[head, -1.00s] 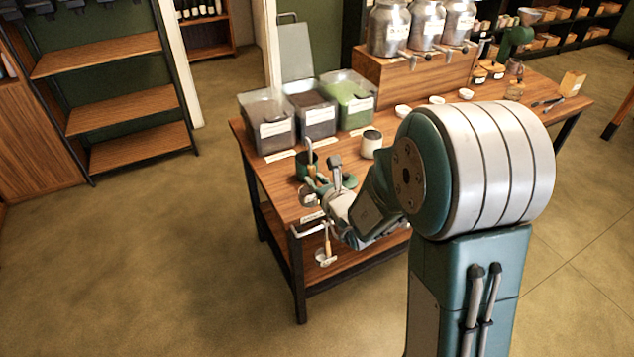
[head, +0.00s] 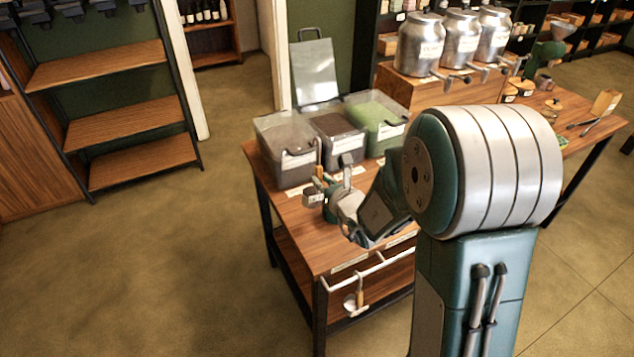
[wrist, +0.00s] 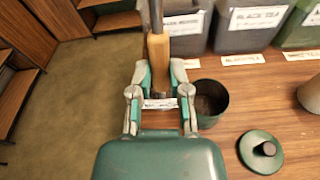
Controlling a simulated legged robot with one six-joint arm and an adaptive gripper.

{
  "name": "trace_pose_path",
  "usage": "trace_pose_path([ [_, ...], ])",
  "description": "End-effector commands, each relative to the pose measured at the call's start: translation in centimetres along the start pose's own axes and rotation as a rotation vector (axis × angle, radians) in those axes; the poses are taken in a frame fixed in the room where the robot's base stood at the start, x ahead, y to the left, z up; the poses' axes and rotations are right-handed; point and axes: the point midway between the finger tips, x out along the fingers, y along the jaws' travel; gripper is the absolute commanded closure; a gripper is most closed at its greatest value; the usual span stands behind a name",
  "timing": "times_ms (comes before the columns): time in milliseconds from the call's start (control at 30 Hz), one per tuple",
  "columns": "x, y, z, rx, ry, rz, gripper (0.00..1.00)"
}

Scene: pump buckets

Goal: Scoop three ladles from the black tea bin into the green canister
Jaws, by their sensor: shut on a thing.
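My gripper (wrist: 160,88) is shut on the wooden handle of a ladle (wrist: 158,55). In the head view the ladle (head: 318,178) stands roughly upright at the table's left side, in front of the bins; its bowl is hard to make out. The black tea bin (wrist: 252,20) is the middle of three clear bins, labelled BLACK TEA; in the head view its dark contents show (head: 336,125). The green canister (wrist: 212,103) stands open just right of my gripper, dark inside. Its green lid with a black knob (wrist: 261,152) lies on the table beside it.
A bin of dark contents (head: 284,140) and one of green contents (head: 378,115) flank the black tea bin. Another ladle (head: 358,298) hangs from the front rail. Metal urns (head: 421,45) stand at the back. Floor left of the table is clear.

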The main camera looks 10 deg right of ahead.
Motion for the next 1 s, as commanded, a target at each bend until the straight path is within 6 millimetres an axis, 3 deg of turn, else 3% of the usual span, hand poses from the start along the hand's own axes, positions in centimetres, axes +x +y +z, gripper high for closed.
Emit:
trace_pose_path([
  [633, 0.0, -5.6, 0.4, 0.342, 0.0, 0.069, 1.0],
  [1000, -0.1, -5.7, 0.5, 0.358, 0.001, 0.073, 1.0],
])
